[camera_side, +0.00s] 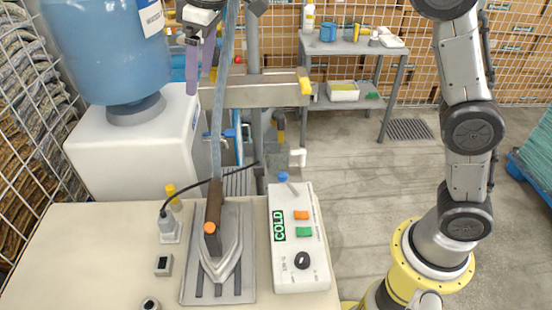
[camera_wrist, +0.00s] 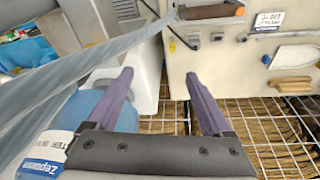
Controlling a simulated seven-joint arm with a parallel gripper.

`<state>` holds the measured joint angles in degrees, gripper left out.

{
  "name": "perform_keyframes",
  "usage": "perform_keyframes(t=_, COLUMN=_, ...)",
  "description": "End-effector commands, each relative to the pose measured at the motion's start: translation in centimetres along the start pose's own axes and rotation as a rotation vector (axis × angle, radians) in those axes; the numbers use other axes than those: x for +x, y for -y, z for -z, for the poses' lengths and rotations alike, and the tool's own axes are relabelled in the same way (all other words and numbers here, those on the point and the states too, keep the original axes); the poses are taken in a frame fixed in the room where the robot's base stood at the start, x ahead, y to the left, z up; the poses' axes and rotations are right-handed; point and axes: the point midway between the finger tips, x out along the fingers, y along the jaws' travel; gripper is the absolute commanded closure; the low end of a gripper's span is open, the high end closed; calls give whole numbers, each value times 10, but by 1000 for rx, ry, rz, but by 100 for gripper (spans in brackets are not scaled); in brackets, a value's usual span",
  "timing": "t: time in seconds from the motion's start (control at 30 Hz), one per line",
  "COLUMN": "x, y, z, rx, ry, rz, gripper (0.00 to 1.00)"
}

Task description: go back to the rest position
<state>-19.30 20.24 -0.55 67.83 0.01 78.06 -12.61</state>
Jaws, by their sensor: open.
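My gripper (camera_side: 199,85) hangs high at the top of the side view, in front of the blue water bottle and well above the table. Its two purple fingers are apart, and in the wrist view (camera_wrist: 160,74) nothing lies between them. The iron (camera_side: 222,250) has a brown handle with an orange end and rests on a grey metal plate (camera_side: 188,288) on the table. My gripper is clear of the iron. Part of the iron's brown handle (camera_wrist: 212,11) shows at the top of the wrist view.
A grey hose (camera_side: 217,120) runs up from the iron past my gripper. A control box (camera_side: 312,262) reading COLD stands right of the iron. The blue bottle (camera_side: 105,50) sits on a white dispenser (camera_side: 120,160). A wire grid (camera_wrist: 285,150) shows lower right in the wrist view.

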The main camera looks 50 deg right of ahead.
Motion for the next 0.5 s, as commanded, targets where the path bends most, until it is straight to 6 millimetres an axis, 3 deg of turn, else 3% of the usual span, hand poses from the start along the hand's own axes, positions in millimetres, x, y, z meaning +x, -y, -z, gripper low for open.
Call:
perform_keyframes(t=0.03, x=-20, y=-8, z=-18, rx=29, ry=-22, rz=-12, gripper=16)
perform_keyframes(t=0.2, x=-63, y=-24, z=-79, rx=118, ry=-82, rz=-47, gripper=16)
perform_keyframes(t=0.33, x=-84, y=-28, z=-130, rx=188, ry=-124, rz=-74, gripper=16)
perform_keyframes(t=0.5, x=-93, y=-23, z=-200, rx=281, ry=-175, rz=-110, gripper=16)
